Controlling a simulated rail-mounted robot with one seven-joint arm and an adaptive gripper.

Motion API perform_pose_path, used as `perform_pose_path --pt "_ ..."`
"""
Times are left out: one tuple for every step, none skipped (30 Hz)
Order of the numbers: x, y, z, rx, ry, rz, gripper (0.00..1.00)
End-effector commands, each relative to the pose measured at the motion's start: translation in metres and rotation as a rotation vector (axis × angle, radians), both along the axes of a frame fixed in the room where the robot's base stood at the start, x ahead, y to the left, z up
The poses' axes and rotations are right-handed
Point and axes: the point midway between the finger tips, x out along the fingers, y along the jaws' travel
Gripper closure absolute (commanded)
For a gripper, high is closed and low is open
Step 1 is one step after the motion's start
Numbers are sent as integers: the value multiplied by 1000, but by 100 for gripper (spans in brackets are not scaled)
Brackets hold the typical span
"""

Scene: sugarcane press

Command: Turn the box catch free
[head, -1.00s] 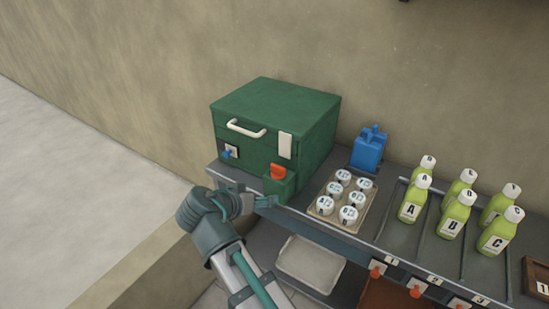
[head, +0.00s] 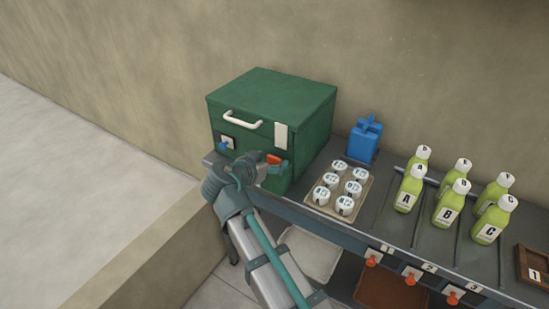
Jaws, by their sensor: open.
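The green box (head: 270,98) stands at the left end of the bench with its lid down. Its front has a white handle (head: 242,120), a small blue knob (head: 223,147) on a pale plate at lower left, and a white strip (head: 280,136) at right. An orange-red part (head: 273,159) sits low at the right front, on a green block. I cannot tell for sure which of these parts is the catch. My gripper (head: 248,163) is open in front of the lower box front, between the knob and the orange-red part. It hides some of the front; contact is unclear.
A blue can (head: 364,140) and a tray (head: 329,213) of several white-lidded jars stand right of the box. Several green bottles (head: 449,204) stand farther right. Orange-red knobs (head: 371,262) line the bench front. A wall is close behind.

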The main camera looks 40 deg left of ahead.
Motion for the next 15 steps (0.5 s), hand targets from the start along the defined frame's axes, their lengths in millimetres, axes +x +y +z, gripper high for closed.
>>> perform_pose_path --pt "7 1 -2 -1 1 -2 23" --pt "10 1 -4 -1 0 -1 23" --pt "14 2 -5 0 0 -1 23" --pt "16 2 -6 0 0 -1 23" --pt "18 2 -7 0 0 -1 23" --pt "20 2 -8 0 0 -1 23" --pt "21 2 -8 0 0 0 23" --pt "22 2 -9 0 0 0 23" --pt "22 2 -9 0 0 1 23" --pt "23 2 -9 0 0 1 23" --pt "23 2 -10 0 0 1 23" --pt "23 2 -10 0 0 1 23" --pt "23 2 -10 0 0 1 23" --pt "23 2 -10 0 0 1 23" --pt "23 2 -10 0 0 1 23"
